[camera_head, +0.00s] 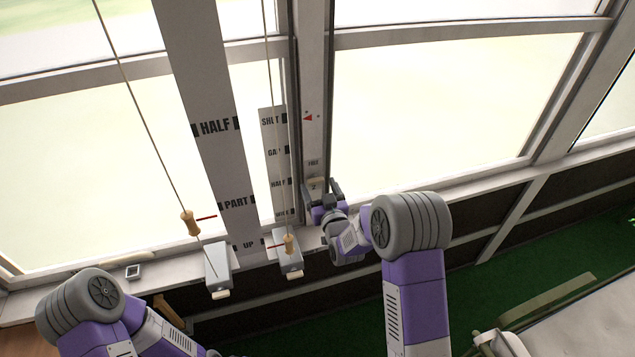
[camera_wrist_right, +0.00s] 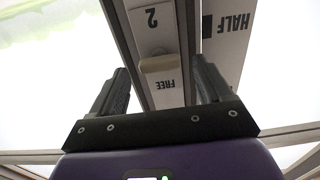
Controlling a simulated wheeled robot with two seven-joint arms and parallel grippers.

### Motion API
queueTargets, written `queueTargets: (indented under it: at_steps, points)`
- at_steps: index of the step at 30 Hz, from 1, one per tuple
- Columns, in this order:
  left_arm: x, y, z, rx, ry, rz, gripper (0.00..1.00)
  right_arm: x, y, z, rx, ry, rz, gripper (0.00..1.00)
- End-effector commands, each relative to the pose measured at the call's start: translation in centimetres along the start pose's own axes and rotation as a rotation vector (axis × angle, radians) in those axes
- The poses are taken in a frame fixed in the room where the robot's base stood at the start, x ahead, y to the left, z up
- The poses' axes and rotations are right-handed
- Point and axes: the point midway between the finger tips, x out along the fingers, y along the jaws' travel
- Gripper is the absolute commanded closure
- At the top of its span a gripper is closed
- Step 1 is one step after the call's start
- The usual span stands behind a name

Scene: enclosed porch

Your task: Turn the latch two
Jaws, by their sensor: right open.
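Latch two is a small beige bar (camera_wrist_right: 160,63) on a pale post, lying across it between a "2" and the word "FREE", both upside down in the right wrist view. In the head view the latch (camera_head: 315,182) is small, just beside my right gripper (camera_head: 324,194). My right gripper (camera_wrist_right: 160,72) is open, with one dark finger on each side of the latch in the wrist view. I cannot tell whether the fingers touch it. My left arm shows at the lower left of the head view, but its gripper is out of view.
Two cords with wooden toggles (camera_head: 190,222) (camera_head: 290,244) hang by boards marked HALF (camera_head: 215,127), PART and SHUT, GAP. Two pale cleat boxes (camera_head: 218,268) (camera_head: 288,262) stand below them. A red triangle (camera_head: 308,118) marks the post. Window panes surround it.

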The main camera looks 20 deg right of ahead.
Motion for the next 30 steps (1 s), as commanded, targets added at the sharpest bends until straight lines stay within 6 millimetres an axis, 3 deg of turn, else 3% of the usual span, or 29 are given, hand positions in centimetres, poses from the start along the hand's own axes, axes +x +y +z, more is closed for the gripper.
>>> queueTargets:
  at_steps: [6, 16, 27, 30]
  points:
    - [-0.3, 0.1, 0.0, 0.0, 0.0, 0.0, 0.57, 1.9, 0.0, 0.0, 0.0, -0.001, 0.0, 0.21]
    - [-0.3, 0.1, 0.0, 0.0, 0.0, 0.0, 0.57, 2.1, 0.0, 0.1, 0.001, -0.002, 0.0, 0.21]
    - [-0.3, 0.1, 0.0, 0.0, 0.0, 0.0, 0.57, 2.1, 0.0, 0.1, 0.001, -0.002, 0.0, 0.77]
    - [-0.3, 0.1, 0.0, 0.0, 0.0, 0.0, 0.57, 2.1, 0.0, 0.1, -0.001, -0.002, 0.0, 0.77]
